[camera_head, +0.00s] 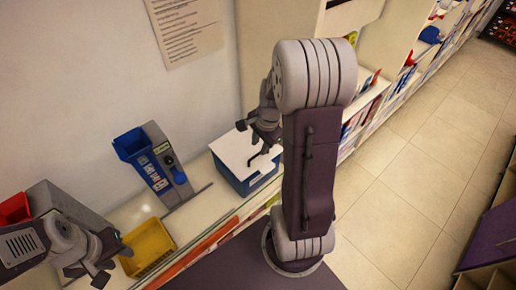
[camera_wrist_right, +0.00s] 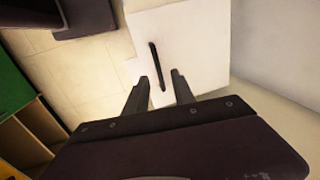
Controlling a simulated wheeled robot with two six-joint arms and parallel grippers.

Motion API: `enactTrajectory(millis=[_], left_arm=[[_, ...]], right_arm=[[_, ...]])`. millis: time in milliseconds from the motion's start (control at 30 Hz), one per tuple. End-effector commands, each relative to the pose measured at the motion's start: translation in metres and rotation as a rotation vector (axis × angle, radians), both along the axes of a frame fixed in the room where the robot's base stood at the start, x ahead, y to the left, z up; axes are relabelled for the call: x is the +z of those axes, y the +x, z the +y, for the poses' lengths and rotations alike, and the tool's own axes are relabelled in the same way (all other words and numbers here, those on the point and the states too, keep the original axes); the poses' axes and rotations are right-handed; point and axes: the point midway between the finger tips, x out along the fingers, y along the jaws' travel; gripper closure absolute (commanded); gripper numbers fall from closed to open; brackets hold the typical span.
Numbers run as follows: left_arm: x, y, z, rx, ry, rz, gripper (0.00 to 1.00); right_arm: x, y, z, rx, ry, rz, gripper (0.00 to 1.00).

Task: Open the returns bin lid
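The returns bin (camera_head: 244,180) is a blue box with a flat white lid (camera_head: 232,148). It stands on the counter near the wall, and its lid lies shut on top. In the right wrist view the white lid (camera_wrist_right: 195,50) carries a thin dark bar handle (camera_wrist_right: 157,66). My right gripper (camera_head: 257,143) is over the lid in the head view, partly hidden by my arm. In the right wrist view my right gripper (camera_wrist_right: 160,82) is open and empty, its fingertips near the handle's lower end. My left gripper (camera_head: 114,266) is open and empty at lower left.
A yellow bin (camera_head: 150,245) stands beside my left gripper. A grey device with a blue tray (camera_head: 131,143) stands on the counter, left of the returns bin. A red tray (camera_head: 14,209) is at far left. Bookshelves (camera_head: 375,100) and open tiled floor (camera_head: 410,170) lie to the right.

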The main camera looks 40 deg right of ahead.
Motion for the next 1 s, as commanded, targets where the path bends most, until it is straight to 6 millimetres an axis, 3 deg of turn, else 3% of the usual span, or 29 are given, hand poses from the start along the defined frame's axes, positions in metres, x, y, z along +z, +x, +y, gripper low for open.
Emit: enactTrajectory(millis=[100, 200, 533, 667, 1000], left_arm=[[-0.002, 0.000, 0.000, 0.000, 0.000, 0.000, 0.64], [-0.003, 0.000, 0.000, 0.000, 0.000, 0.000, 0.64], [-0.003, 0.000, 0.000, 0.000, 0.000, 0.000, 0.64], [-0.003, 0.000, 0.000, 0.000, 0.000, 0.000, 0.64], [-0.003, 0.000, 0.000, 0.000, 0.000, 0.000, 0.64]], right_arm=[[-0.024, 0.003, 0.001, 0.001, 0.001, 0.004, 0.69], [-0.035, 0.007, 0.001, 0.001, 0.001, 0.001, 0.69], [-0.042, 0.008, 0.001, 0.003, -0.001, -0.001, 0.69], [-0.042, 0.008, 0.001, 0.003, -0.001, -0.001, 1.00], [-0.041, 0.008, 0.001, 0.003, -0.001, -0.001, 1.00]])
